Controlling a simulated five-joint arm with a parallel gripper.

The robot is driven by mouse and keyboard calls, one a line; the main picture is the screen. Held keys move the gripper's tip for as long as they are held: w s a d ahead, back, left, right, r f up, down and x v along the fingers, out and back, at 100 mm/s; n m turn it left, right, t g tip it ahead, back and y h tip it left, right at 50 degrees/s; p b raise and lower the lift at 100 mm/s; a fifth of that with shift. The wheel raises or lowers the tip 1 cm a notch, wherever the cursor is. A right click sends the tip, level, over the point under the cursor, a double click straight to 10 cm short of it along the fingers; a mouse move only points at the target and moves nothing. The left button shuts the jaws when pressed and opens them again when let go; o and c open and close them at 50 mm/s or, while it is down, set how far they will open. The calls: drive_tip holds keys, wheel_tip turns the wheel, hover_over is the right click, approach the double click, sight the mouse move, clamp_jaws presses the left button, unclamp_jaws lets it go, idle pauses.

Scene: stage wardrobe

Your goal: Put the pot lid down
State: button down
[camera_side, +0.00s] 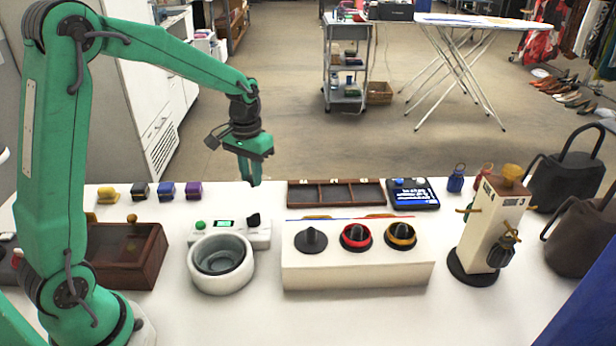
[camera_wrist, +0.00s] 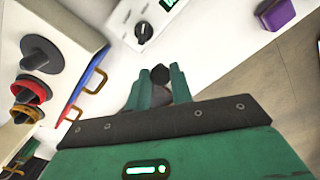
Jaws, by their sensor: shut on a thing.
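My gripper (camera_side: 250,178) hangs over the far edge of the white table, left of the wooden tray, fingers pointing down. In the wrist view its two green fingers (camera_wrist: 162,82) are closed around a small dark thing (camera_wrist: 160,74). Most of that thing is hidden by the fingers, and I cannot make out whether it is the pot lid. A round white pot (camera_side: 221,278) with a grey inside stands open at the front left of the table, well apart from my gripper. No lid shows on the pot.
A white control box (camera_side: 233,235) sits behind the pot. A white stand (camera_side: 356,273) holds black, red and yellow knobbed discs. An empty divided wooden tray (camera_side: 335,193) lies behind it. A wooden box (camera_side: 125,255) is at left. A pale tower (camera_side: 492,226) and dark bags (camera_side: 568,175) are right.

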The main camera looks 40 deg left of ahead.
drive_tip(key=a+f, duration=0.2)
drive_tip(key=a, duration=0.1)
drive_tip(key=w+a+f, duration=0.1)
drive_tip(key=a+f, duration=0.1)
drive_tip(key=a, duration=0.1)
drive_tip(key=a+f, duration=0.2)
drive_tip(key=a, duration=0.2)
drive_tip(key=shift+w, duration=0.35)
drive_tip(key=shift+f, duration=2.05)
drive_tip(key=shift+f, duration=0.15)
drive_tip(key=c, duration=1.2)
unclamp_jaws()
drive_tip(key=shift+c, duration=0.2)
wheel_tip(320, 180, up, 12)
drive_tip(key=shift+r, duration=0.2)
